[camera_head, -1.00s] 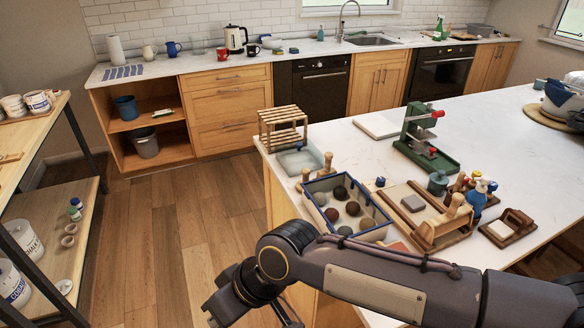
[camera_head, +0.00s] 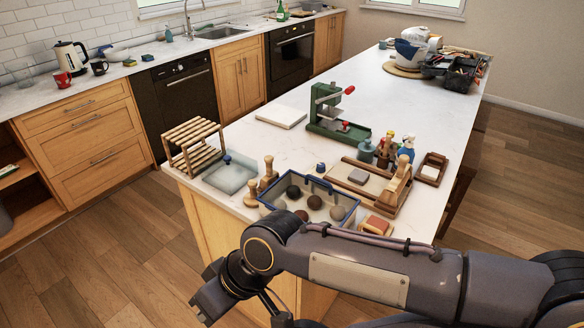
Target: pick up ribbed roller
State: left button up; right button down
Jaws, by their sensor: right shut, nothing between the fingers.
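I cannot pick out a ribbed roller for certain. My right arm reaches across the front of the view from the right. Its gripper (camera_head: 207,302) is low at the left, off the counter's near edge, shut and holding nothing. Its fingertips are hard to make out. My left gripper is out of view.
On the white counter (camera_head: 420,100) are a slatted wooden rack (camera_head: 194,146), a green press (camera_head: 325,115), a wooden tray (camera_head: 340,170) and a red-brown block (camera_head: 377,225). Several clay balls lie in the blue-rimmed box. The counter's far middle is clear.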

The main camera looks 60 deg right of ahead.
aim_at(271, 173)
jog(key=i+z, duration=0.2)
jog(key=z, duration=0.3)
jog(key=i+z, duration=0.2)
jog(key=z, duration=0.25)
jog(key=i+j+z, duration=0.15)
jog(key=z, duration=0.35)
jog(key=i+j+z, duration=0.2)
jog(key=z, duration=0.25)
jog(key=i+j+z, duration=0.15)
jog(key=j+z, duration=0.15)
jog(key=z, duration=0.2)
jog(key=i+j+z, duration=0.15)
jog(key=z, duration=0.3)
jog(key=i+j+z, duration=0.15)
jog(key=z, duration=0.35)
jog(key=i+j+z, duration=0.1)
jog(key=j+z, duration=0.15)
jog(key=z, duration=0.2)
jog(key=j+z, duration=0.25)
jog(key=z, duration=0.25)
jog(key=i, duration=0.05)
